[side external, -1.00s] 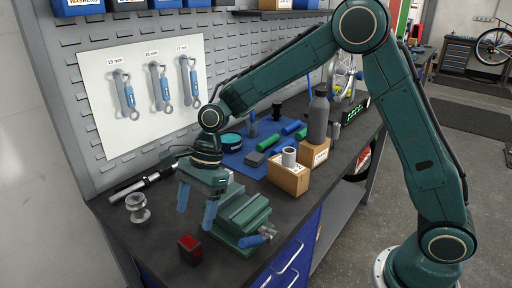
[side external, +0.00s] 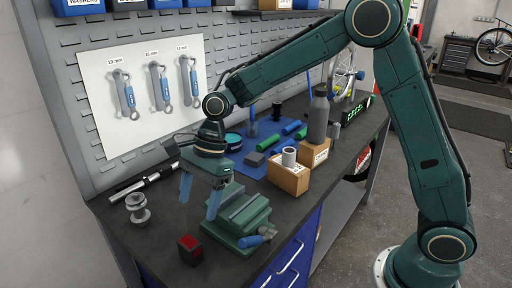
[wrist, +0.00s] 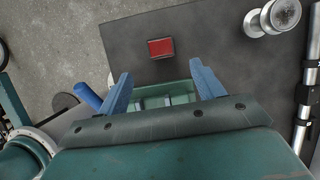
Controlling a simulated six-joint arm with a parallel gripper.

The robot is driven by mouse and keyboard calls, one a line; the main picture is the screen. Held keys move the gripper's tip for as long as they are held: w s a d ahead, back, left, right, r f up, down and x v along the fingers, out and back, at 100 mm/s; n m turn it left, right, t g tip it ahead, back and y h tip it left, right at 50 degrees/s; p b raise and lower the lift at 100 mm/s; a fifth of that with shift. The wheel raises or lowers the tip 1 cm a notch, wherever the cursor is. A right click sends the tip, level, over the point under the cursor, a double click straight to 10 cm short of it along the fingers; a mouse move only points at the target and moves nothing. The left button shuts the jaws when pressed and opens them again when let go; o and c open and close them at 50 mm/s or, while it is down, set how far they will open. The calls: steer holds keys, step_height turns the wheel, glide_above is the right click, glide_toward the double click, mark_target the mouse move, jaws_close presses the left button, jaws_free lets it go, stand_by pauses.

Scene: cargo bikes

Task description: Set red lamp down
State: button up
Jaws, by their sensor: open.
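The red lamp (side external: 190,249) is a small dark block with a red face. It rests on the dark workbench near its front left corner, and it also shows in the wrist view (wrist: 161,48). My gripper (side external: 198,202) is open and empty, with its blue fingers (wrist: 162,82) apart. It hangs above the bench, behind the lamp and beside the green vise (side external: 238,222). In the wrist view the lamp lies beyond the fingertips, clear of both.
The vise stands close to my gripper's right finger. A silver spool-like part (side external: 138,208) and a dark tube with silver parts (side external: 142,180) lie to the left. Cardboard boxes (side external: 288,177), a grey bottle (side external: 318,117) and a blue mat (side external: 254,162) are further back. The bench's front left is mostly clear.

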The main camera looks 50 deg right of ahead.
steer(key=s+d+r+n+t+h, duration=0.2)
steer(key=s+d+r+n+t, duration=0.1)
steer(key=s+d+r+n, duration=0.75)
steer(key=s+d+r+n+t+h, duration=0.1)
steer(key=s+d+n, duration=0.2)
steer(key=s, duration=0.4)
steer(key=s+d+n+t+h, duration=0.1)
steer(key=s+d+n, duration=0.2)
steer(key=s, duration=0.5)
steer(key=shift+d+r+n, duration=0.35)
steer(key=shift+n, duration=0.2)
